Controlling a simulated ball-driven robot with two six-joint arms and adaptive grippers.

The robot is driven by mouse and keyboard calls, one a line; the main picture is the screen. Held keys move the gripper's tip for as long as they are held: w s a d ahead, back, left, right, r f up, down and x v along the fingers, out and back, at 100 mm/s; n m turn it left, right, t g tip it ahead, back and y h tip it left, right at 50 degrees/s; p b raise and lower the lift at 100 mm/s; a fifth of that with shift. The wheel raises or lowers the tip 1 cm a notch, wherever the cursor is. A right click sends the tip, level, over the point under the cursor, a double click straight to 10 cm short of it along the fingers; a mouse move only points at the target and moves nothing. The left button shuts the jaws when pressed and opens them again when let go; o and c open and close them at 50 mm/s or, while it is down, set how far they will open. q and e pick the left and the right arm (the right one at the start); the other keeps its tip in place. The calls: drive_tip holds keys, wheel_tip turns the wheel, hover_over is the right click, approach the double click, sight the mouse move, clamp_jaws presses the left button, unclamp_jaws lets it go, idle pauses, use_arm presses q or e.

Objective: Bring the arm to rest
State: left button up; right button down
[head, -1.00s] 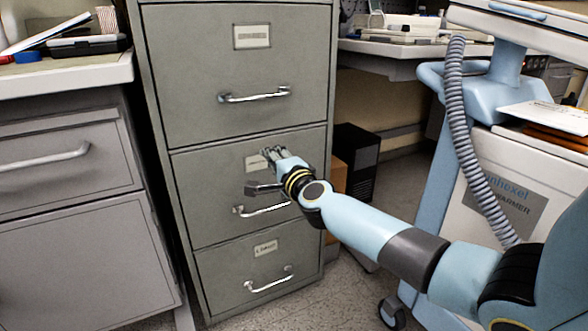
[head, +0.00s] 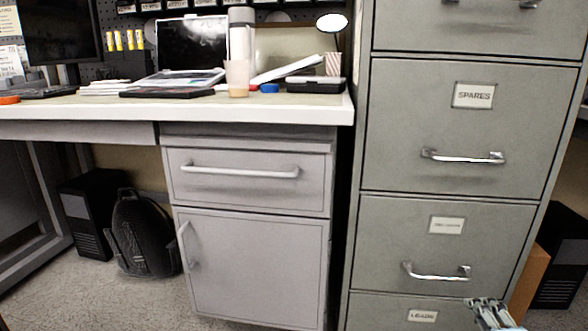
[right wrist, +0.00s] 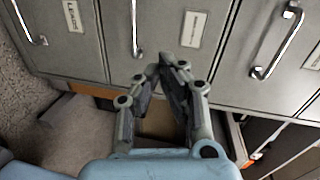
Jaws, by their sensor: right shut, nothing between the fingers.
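My right gripper (head: 492,314) shows at the bottom right of the head view, in front of the lower part of the grey filing cabinet (head: 455,125). In the right wrist view the right gripper (right wrist: 160,68) has its fingertips together with nothing between them. The filing cabinet (right wrist: 165,15) is beyond the fingertips in that view, its drawers shut. I cannot tell the exact gap between fingertips and cabinet. My left gripper is not in view.
Left of the cabinet stands a desk (head: 250,112) with a laptop (head: 190,45), a bottle (head: 240,35) and a cup (head: 238,78). Below it are a drawer unit (head: 250,260) and a black backpack (head: 142,235). A cardboard box (head: 528,280) stands right of the cabinet.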

drive_tip(key=s+a+f+n+g+y, duration=0.1)
drive_tip(key=s+a+f+n+g, duration=0.25)
drive_tip(key=s+f, duration=0.45)
drive_tip(key=s+a+f+n+g+y, duration=0.25)
drive_tip(key=s+f+n, duration=0.25)
drive_tip(key=s+f, duration=0.25)
drive_tip(key=s+a+f+n+g, duration=0.2)
drive_tip(key=s+f+n+g, duration=0.15)
drive_tip(key=s+f, duration=0.45)
drive_tip(key=s+d+f+n+g+h, duration=0.1)
drive_tip(key=s+f+n+g, duration=0.15)
drive_tip(key=s, duration=0.45)
drive_tip(key=s+d+f+n+g+h, duration=0.1)
drive_tip(key=s+d+f+n+g, duration=0.2)
drive_tip(key=s, duration=0.5)
use_arm(q)
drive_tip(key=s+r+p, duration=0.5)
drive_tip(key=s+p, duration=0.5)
drive_tip(key=p, duration=0.3)
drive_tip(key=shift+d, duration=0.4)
use_arm(e)
drive_tip(key=s+a+r+n, duration=0.1)
drive_tip(key=s+a+r, duration=0.1)
drive_tip(key=s+r, duration=0.4)
drive_tip(key=s, duration=0.4)
drive_tip(key=shift+s+n, duration=0.15)
drive_tip(key=shift+n, duration=0.2)
